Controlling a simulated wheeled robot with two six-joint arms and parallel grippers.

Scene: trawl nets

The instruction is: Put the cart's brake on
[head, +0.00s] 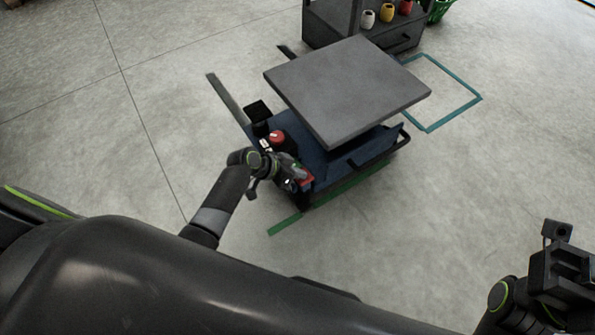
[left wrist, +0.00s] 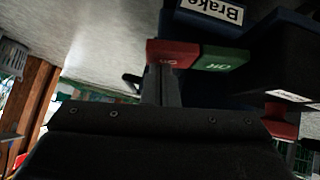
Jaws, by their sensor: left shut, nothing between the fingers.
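The cart (head: 322,160) has a dark blue base under a raised grey platform (head: 348,88). At its near left corner is a brake rocker with a red end (head: 307,181). In the left wrist view the red end (left wrist: 168,50) reads "On" and the green end (left wrist: 222,60) beside it reads "Off". A white "Brake" label (left wrist: 212,10) is above them. My left gripper (left wrist: 160,75) is shut and empty, its fingertips right at the red end; I cannot tell if they touch. My right gripper (head: 565,268) is at the lower right, its fingers unclear.
A red-capped item (head: 277,137) stands on the cart's left side near a black box (head: 258,110). Behind the cart is a dark shelf unit (head: 335,22) with several small spools. Green tape (head: 285,225) and teal tape (head: 455,110) mark the floor. Floor to the left is clear.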

